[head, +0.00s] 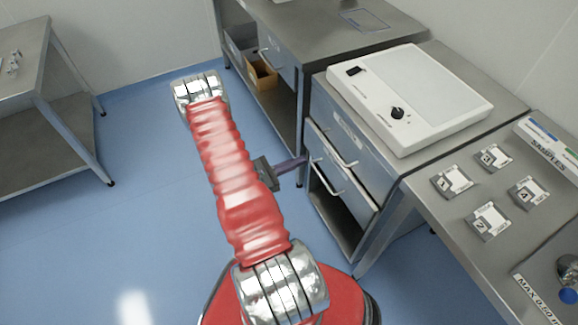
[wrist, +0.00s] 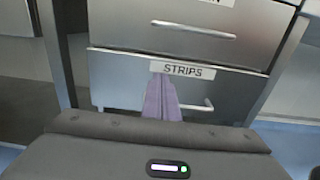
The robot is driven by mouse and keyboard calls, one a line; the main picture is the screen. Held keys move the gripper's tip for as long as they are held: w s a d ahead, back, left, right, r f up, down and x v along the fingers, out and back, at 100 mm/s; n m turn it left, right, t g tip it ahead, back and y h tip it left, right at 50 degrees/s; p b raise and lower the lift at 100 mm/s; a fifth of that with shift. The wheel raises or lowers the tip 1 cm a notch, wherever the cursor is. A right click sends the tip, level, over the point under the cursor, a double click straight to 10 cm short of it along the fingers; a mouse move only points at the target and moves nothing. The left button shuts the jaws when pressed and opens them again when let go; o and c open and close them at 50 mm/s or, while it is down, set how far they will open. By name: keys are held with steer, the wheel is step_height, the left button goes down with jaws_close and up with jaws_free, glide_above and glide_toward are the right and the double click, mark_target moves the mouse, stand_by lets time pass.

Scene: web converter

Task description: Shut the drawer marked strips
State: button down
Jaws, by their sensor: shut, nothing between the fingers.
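The drawer marked STRIPS (wrist: 125,82) is a grey metal front with a white label and a bar handle (wrist: 205,104) in the wrist view. In the head view its front (head: 352,192) is the lower one in the cabinet beneath the white device. My gripper (head: 304,161) is shut and empty, its purplish fingers pointing at the cabinet. In the wrist view the fingertips (wrist: 166,80) overlap the drawer front just below the label and hide part of the handle. I cannot tell whether they touch the front, or how far out the drawer stands.
Another drawer (wrist: 130,22) with its own handle sits directly above. A white device (head: 410,95) stands on the cabinet top. A steel bench (head: 445,230) with sample tiles adjoins at right. Another bench (head: 290,25) stands behind. Blue floor (head: 90,230) is clear to the left.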

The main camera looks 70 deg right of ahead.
mark_target(327, 150)
steer(key=x, duration=0.8)
steer(key=shift+s+d, duration=0.15)
steer(key=shift+d, duration=0.05)
steer(key=shift+d, duration=0.1)
